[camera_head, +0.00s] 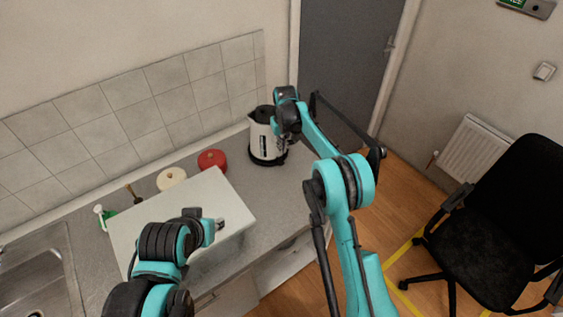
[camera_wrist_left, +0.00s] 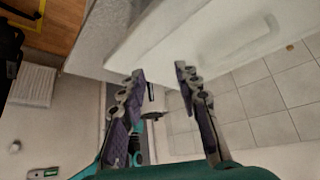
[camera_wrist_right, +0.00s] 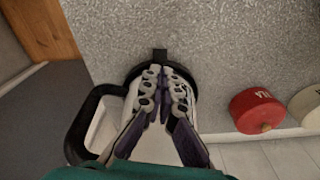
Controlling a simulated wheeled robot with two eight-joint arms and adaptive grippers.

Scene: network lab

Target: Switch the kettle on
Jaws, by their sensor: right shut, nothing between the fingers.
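The white kettle (camera_head: 262,143) with a black base and lid stands on the counter near the far end. My right gripper (camera_head: 280,128) is at its right side in the head view, partly hiding it. In the right wrist view the right gripper (camera_wrist_right: 160,72) is shut and empty over the kettle, its tips close to a small black tab (camera_wrist_right: 160,55) at the base; I cannot tell if they touch. The kettle's black handle (camera_wrist_right: 82,125) is at the left there. My left gripper (camera_wrist_left: 160,72) is open and empty, above the white board (camera_head: 130,225).
A green-and-white bottle (camera_head: 103,215) and a sink (camera_head: 35,275) are to the left. A black chair (camera_head: 500,220) stands on the floor at right.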

